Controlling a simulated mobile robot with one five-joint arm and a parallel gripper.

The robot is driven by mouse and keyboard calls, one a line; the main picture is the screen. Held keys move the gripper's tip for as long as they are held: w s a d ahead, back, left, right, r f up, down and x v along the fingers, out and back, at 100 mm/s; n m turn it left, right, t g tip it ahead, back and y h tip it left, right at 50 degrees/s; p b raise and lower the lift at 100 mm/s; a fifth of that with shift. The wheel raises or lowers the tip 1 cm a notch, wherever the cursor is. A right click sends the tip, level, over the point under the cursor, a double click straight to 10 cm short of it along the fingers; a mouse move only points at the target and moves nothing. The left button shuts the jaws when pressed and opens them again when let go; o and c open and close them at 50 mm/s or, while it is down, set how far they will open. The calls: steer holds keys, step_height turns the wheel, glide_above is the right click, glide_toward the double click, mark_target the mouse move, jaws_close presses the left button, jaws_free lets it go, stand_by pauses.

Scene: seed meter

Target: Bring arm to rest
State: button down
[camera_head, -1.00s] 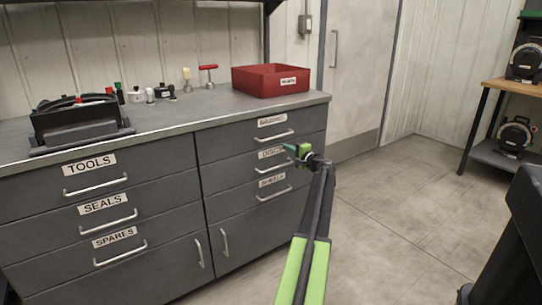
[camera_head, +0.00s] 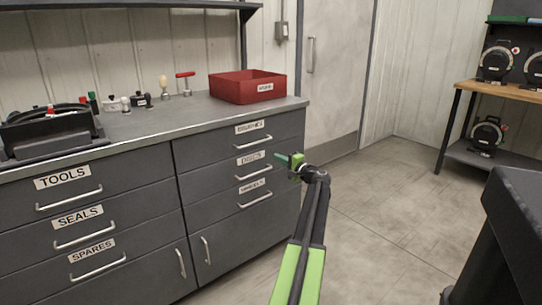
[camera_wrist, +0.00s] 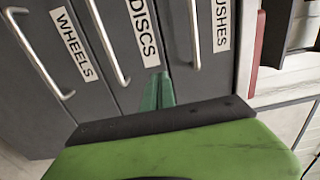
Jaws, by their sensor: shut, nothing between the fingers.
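My gripper (camera_head: 285,159) is at the end of my extended arm, in front of the right-hand drawers of the grey cabinet (camera_head: 148,190). Its green fingers are together and hold nothing. In the wrist view the closed green fingers (camera_wrist: 158,92) point at the drawer fronts, near the DISCS label (camera_wrist: 142,34). The gripper looks apart from the drawers, though the exact gap is hard to tell.
A red bin (camera_head: 247,87) stands at the right end of the worktop, with small tools beside it and a black holder (camera_head: 48,133) at left. Open floor (camera_head: 370,200) lies right of the cabinet. A wooden-topped bench (camera_head: 505,90) with black reels stands at far right.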

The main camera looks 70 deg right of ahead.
steer(key=v, duration=0.6)
steer(key=shift+a, duration=0.2)
steer(key=shift+s, duration=0.1)
